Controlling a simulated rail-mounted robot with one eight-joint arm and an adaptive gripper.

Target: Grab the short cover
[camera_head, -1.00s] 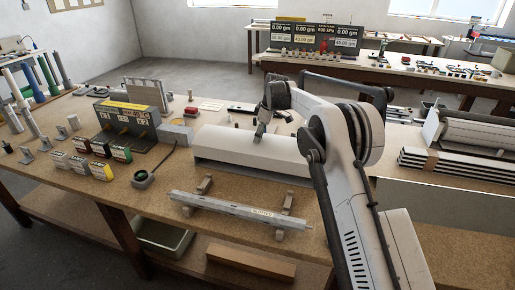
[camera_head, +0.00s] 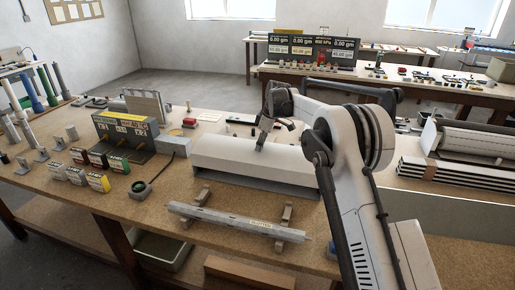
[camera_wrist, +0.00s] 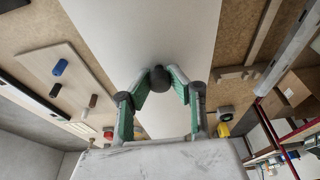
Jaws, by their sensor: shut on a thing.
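A long white cover (camera_head: 225,155) with a grey lower front lies on the wooden workbench in the head view. Which cover is the short one is not labelled. My gripper (camera_head: 261,142) points down onto its top. In the wrist view the cover shows as a broad white panel (camera_wrist: 150,32), and my gripper's green-lined fingers (camera_wrist: 160,80) are shut on a dark round knob (camera_wrist: 160,76) over that panel. The knob is hidden in the head view. I cannot tell whether the cover is raised off the bench.
A grey profile (camera_head: 232,221) lies on two small supports in front of the cover. A display unit (camera_head: 124,132) and several coloured boxes (camera_head: 98,182) stand to the left. A stack of striped profiles (camera_head: 445,172) is at right. Small parts lie behind the cover.

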